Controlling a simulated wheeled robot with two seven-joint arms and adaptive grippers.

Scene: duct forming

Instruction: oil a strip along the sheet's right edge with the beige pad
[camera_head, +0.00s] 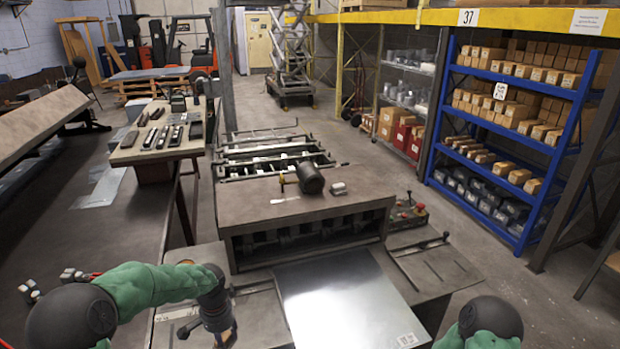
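The sheet (345,300) is a shiny grey metal rectangle lying flat on the machine in front of me, with a small white label near its lower right corner. My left gripper (222,331) points down at the bottom of the view, left of the sheet and apart from it in the picture. A small tan piece shows at its lower end; I cannot tell whether this is the beige pad. Its fingers are too small and cut off to read. Only a rounded part of my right arm shows at the bottom right; its gripper is out of view.
The machine's brown top (305,205) rises behind the sheet, with a dark cylinder (310,178) and a small metallic item (339,188) on it. A control box (408,214) with a red button stands to its right. A tool table (158,150) is at left, blue shelving (436,130) at right.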

